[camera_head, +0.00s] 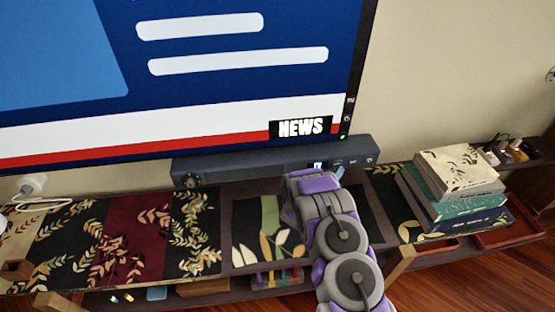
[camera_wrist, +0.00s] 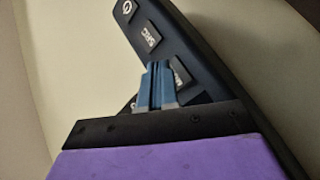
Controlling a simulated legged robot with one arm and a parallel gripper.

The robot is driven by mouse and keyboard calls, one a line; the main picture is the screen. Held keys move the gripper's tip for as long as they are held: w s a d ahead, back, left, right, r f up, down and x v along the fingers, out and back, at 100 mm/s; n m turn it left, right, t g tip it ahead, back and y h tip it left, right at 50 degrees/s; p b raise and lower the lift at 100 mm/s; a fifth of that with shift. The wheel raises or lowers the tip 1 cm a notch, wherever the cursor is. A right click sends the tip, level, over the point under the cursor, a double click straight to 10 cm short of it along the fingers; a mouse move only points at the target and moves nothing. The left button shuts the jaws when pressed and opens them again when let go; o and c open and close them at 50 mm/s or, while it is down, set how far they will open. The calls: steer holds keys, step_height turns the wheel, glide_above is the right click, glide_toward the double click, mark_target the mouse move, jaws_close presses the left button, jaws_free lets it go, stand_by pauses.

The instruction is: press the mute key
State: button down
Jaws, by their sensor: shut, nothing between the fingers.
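The dark soundbar (camera_head: 240,170) lies below the television, with small keys near its right end. In the wrist view a dark key panel (camera_wrist: 205,55) has a power key (camera_wrist: 127,7), an SRC key (camera_wrist: 150,37) and a third key (camera_wrist: 181,74) partly covered by my gripper. Another key (camera_wrist: 132,104) is mostly hidden behind the fingers. No mute label is readable. My gripper (camera_wrist: 158,72) is shut and empty, its blue fingertips over the panel between the partly hidden keys. I cannot tell whether they touch it. In the head view my arm hides most of the gripper.
The television (camera_head: 200,80) shows a news screen above the soundbar. The low shelf (camera_head: 232,252) carries dark, leaf-patterned panels. A book stack (camera_head: 455,195) stands at the right, with small items (camera_head: 510,150) behind it. A white cable device (camera_head: 32,184) is at the far left.

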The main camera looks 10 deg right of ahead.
steer(key=s+p, duration=0.1)
steer(key=s, duration=0.5)
steer(key=shift+p, duration=0.4)
steer(key=shift+d, duration=0.1)
stand_by(0.8)
steer(key=w+a+r+m+g+y, duration=0.2)
steer(key=w+a+r+g+y, duration=0.15)
steer(key=a+r+y, duration=0.45)
steer(key=s+a+r+g+y, duration=0.3)
steer(key=s+a+r+y, duration=0.1)
steer(key=s+a+r, duration=0.55)
steer(key=s+r+g, duration=0.3)
steer(key=s+r, duration=0.1)
steer(key=s, duration=0.9)
steer(key=s+r+g, duration=0.3)
steer(key=s+r, duration=0.1)
steer(key=s, duration=1)
steer(key=s+r+n+g+y, duration=0.1)
steer(key=s+r+g, duration=0.2)
steer(key=s, duration=1)
steer(key=shift+s+a+r, duration=0.4)
steer(key=shift+r, duration=0.15)
